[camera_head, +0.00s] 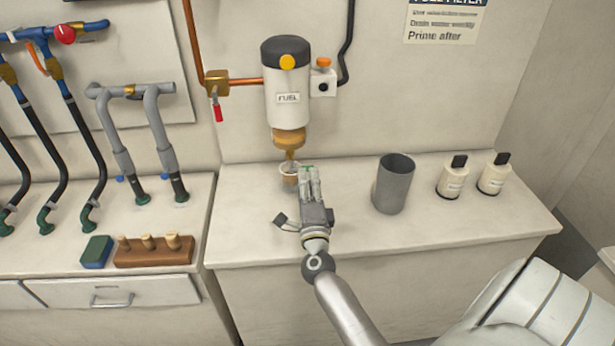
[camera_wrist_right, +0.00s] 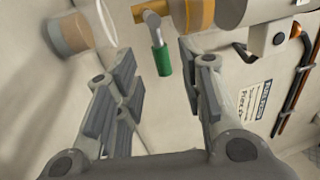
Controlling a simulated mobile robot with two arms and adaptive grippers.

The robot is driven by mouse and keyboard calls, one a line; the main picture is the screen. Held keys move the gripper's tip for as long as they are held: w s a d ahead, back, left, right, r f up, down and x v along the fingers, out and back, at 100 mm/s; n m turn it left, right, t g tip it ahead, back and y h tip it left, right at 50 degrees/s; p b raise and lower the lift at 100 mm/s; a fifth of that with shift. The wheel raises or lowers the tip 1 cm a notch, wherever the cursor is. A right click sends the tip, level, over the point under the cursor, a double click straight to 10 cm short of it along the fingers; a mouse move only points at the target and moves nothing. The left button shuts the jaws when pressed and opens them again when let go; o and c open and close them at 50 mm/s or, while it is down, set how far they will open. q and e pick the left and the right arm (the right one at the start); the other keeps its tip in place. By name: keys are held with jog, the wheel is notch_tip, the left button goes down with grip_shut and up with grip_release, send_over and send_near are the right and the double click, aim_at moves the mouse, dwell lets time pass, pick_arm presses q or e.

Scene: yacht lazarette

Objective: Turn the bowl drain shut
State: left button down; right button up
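The fuel filter (camera_head: 288,90) hangs on the back wall with an amber bowl (camera_head: 288,138) at its bottom. In the right wrist view, a grey metal drain (camera_wrist_right: 151,18) comes out of the amber bowl (camera_wrist_right: 195,13) and carries a green-sleeved lever (camera_wrist_right: 163,61). My right gripper (camera_head: 309,170) is at the drain, below and slightly right of the bowl. In the wrist view its fingers are spread, with the green lever in the gap near the fingertips; contact is not visible. A small cup (camera_head: 289,172) stands under the drain, partly beside my fingers. My left gripper is not in view.
On the counter (camera_head: 440,230) to the right stand a grey cylinder (camera_head: 393,184) and two white bottles (camera_head: 452,178). A valve with a red lever (camera_head: 217,108) is on the wall at left. A plug rack (camera_head: 153,250) sits on the left counter. The counter's front right is clear.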

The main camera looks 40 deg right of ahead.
jog(key=v, duration=0.9)
jog(key=shift+s+a, duration=0.15)
jog(key=shift+s, duration=0.2)
